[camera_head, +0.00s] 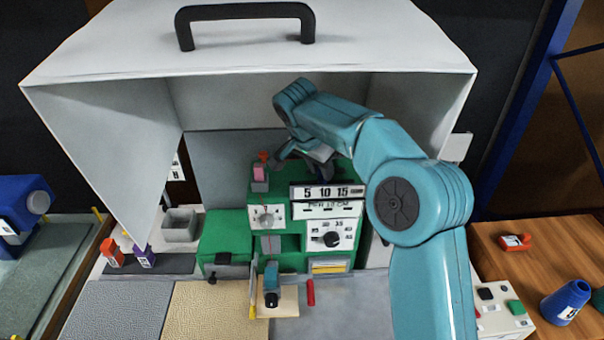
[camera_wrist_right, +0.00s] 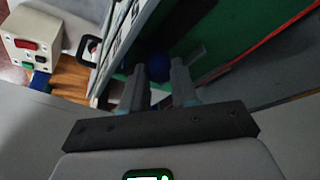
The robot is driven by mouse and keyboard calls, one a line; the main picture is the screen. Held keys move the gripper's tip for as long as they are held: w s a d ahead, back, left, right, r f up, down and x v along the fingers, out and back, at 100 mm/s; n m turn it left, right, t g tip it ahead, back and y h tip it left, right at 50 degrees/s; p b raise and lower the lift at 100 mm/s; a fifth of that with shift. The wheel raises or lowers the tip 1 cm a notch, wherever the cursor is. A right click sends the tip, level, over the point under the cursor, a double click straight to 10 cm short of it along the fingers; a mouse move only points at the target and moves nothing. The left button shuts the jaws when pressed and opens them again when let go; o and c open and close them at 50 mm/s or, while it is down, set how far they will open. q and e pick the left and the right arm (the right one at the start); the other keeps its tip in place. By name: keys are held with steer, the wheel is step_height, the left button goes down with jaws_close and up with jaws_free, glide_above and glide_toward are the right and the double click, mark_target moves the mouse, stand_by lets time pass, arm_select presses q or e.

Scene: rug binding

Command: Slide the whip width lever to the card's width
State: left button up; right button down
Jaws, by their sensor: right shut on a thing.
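A green machine (camera_head: 225,230) stands under a white hood. A white scale marked 5, 10, 15 (camera_head: 327,192) is at its upper right. Below it is a white card (camera_head: 325,208) whose small print I cannot read surely. My right gripper (camera_head: 305,155) reaches in behind the scale and is partly hidden by my arm. In the right wrist view, my right gripper's fingers (camera_wrist_right: 158,80) are shut on a dark blue ball knob (camera_wrist_right: 158,66), seemingly the lever's. The lever's shaft and pointer are hidden. My left gripper is not in view.
The white hood (camera_head: 250,45) with a black handle overhangs the machine. A grey bin (camera_head: 180,224) stands at left.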

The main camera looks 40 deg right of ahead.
mark_target(342, 181)
steer(key=d, duration=0.1)
steer(key=s+d, duration=0.2)
steer(key=shift+f+b, duration=0.25)
steer(key=shift+b, duration=0.05)
steer(key=shift+w+a, duration=0.15)
steer(key=shift+d+r, duration=0.1)
steer(key=shift+d, duration=0.1)
steer(key=c, duration=1)
jaws_free()
steer(key=shift+o, duration=0.7)
steer(key=shift+d, duration=0.3)
steer(key=shift+a+r, duration=0.1)
steer(key=shift+a, duration=0.2)
arm_select(q)
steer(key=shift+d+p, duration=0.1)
steer(key=shift+p, duration=0.6)
arm_select(e)
steer(key=v, duration=1.1)
steer(key=shift+r, duration=0.3)
